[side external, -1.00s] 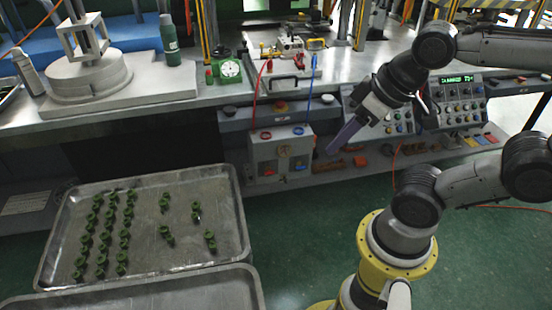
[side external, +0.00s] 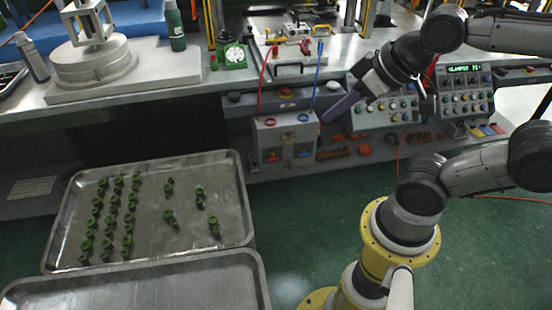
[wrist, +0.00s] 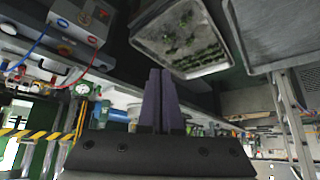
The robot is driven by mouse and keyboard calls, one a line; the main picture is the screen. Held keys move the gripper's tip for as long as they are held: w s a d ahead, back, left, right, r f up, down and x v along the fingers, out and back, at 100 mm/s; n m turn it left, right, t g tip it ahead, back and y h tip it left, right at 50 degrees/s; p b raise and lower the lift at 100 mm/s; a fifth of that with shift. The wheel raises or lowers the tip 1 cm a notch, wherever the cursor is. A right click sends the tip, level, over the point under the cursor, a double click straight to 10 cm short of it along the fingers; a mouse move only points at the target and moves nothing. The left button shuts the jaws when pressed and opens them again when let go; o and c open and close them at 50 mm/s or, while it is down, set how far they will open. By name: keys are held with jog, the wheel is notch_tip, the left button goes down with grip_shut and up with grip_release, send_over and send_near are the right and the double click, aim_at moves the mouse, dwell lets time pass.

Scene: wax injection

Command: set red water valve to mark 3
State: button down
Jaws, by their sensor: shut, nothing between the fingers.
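The water valve box (side external: 286,139) is a pale box under the bench edge, with a red hose and a blue hose at its top. Its front shows a small red part (side external: 273,157) at lower left and a small blue part (side external: 305,154) at lower right. Their exact settings and any marks are too small to read. My gripper (side external: 325,117) has long purple fingers, shut and empty, pointing at the box's upper right side. I cannot tell if they touch it. In the wrist view the fingers (wrist: 166,76) point up, and the box (wrist: 82,18) is at upper left.
Control panels (side external: 384,103) with knobs stand right of the box. A shelf with orange-brown parts (side external: 335,152) lies under them. A metal tray (side external: 150,252) with several green pieces is at front left. A green dial gauge (side external: 235,56) stands on the bench.

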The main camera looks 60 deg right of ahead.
jog(key=w+d+r+m+t, duration=0.1)
jog(key=w+r+t, duration=0.15)
jog(key=w, duration=0.55)
jog(key=w+r+m+t, duration=0.15)
jog(key=w+r, duration=0.25)
jog(key=w, duration=0.4)
jog(key=w+d+f+m+t+h, duration=0.1)
jog(key=w+d+f+m+h, duration=0.1)
jog(key=w+d+f, duration=0.35)
jog(key=w+d+f+m+h, duration=0.1)
jog(key=w+d+f+h, duration=0.15)
jog(key=w, duration=0.55)
jog(key=w+d+f+m+g+h, duration=0.1)
jog(key=d+f, duration=0.4)
jog(key=f, duration=0.4)
jog(key=w+d+f+m+g+h, duration=0.15)
jog(key=d+f, duration=0.35)
jog(key=f, duration=0.5)
jog(key=s+d+f+g, duration=0.1)
jog(key=s+f, duration=0.2)
jog(key=f, duration=0.5)
jog(key=s+d+f+g, duration=0.2)
jog(key=s+f, duration=0.2)
jog(key=f, duration=0.4)
jog(key=shift+s+f+m, duration=0.2)
jog(key=shift+f+m, duration=0.1)
jog(key=shift+m, duration=0.1)
jog(key=shift+d, duration=0.1)
